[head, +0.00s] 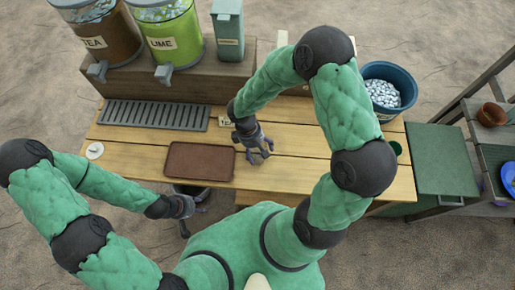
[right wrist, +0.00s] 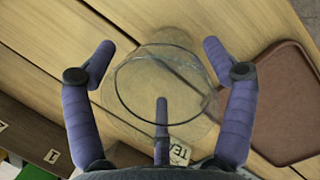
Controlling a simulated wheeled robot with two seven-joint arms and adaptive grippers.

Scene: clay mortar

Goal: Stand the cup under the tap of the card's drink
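A clear glass cup (right wrist: 160,62) shows in the right wrist view, between the spread fingers of my right gripper (right wrist: 160,70). The fingers look apart from its wall. A card (right wrist: 180,153) beside it starts with "TE"; it also lies on the table in the head view (head: 226,121). In the head view my right gripper (head: 260,152) hangs low over the table and the cup is hard to make out. The TEA dispenser (head: 98,38) has its tap (head: 97,72) at the front; the LIME dispenser (head: 172,35) has its tap (head: 164,74). My left gripper (head: 190,213) is open and empty at the table's front edge.
A slotted drip tray (head: 153,115) lies below the taps. A brown tray (head: 199,161) lies in front of it, left of my right gripper. A grey-green box (head: 228,30) stands right of LIME. A blue bucket (head: 388,88) of white pieces stands back right.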

